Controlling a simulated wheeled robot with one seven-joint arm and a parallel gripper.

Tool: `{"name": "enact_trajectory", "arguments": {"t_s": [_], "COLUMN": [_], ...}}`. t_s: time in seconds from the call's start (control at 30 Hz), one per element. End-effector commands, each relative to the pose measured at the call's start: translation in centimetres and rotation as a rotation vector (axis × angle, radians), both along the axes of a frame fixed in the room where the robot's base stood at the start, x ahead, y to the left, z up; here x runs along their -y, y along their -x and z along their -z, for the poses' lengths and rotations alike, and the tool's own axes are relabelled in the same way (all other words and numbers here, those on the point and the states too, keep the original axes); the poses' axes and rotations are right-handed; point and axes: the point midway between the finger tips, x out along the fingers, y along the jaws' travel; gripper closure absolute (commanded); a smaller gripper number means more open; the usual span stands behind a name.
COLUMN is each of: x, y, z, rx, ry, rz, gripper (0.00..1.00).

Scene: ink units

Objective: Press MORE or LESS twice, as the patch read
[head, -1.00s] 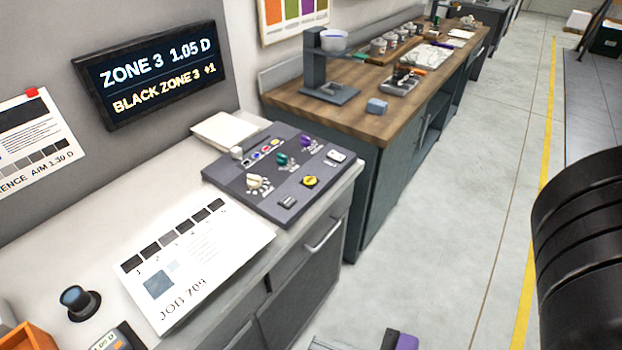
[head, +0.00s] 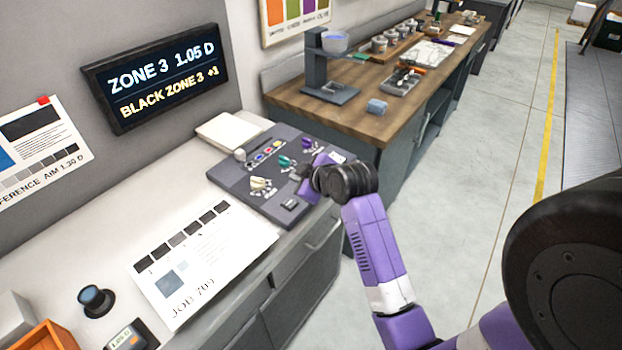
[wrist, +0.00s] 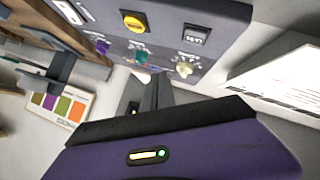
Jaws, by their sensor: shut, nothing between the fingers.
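The control console (head: 232,178) carries a cream knob (head: 261,184), a green knob, small coloured buttons and a small dark box (head: 290,205). A white switch shows in the wrist view (wrist: 68,11). I cannot read MORE or LESS on any key. A yellow round button (wrist: 134,22) shows in the wrist view; my arm hides it in the head view. My gripper (head: 300,173) is shut and empty over the console's right part; I cannot tell whether it touches. The wall display (head: 160,75) reads ZONE 3 1.05 D, with BLACK ZONE 3 below.
The JOB 709 sheet (head: 205,262) with dark patches lies left of the console. A reference sheet (head: 40,150) on the wall reads AIM 1.30 D. A small meter (head: 128,338) and a dark knob (head: 95,298) are at the near left. A wooden bench (head: 365,118) stands behind.

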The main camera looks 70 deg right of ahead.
Motion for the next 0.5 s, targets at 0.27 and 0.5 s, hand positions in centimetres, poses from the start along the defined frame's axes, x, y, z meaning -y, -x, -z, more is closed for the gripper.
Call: {"name": "enact_trajectory", "arguments": {"t_s": [0.27,0.5], "x": [6.4,7.0], "y": [1.3,1.7], "z": [-4.1,-4.5], "rx": [-0.169,-0.199], "ry": [0.027,0.027], "rz": [-0.091,-0.114], "gripper": [1.00,1.00]}}
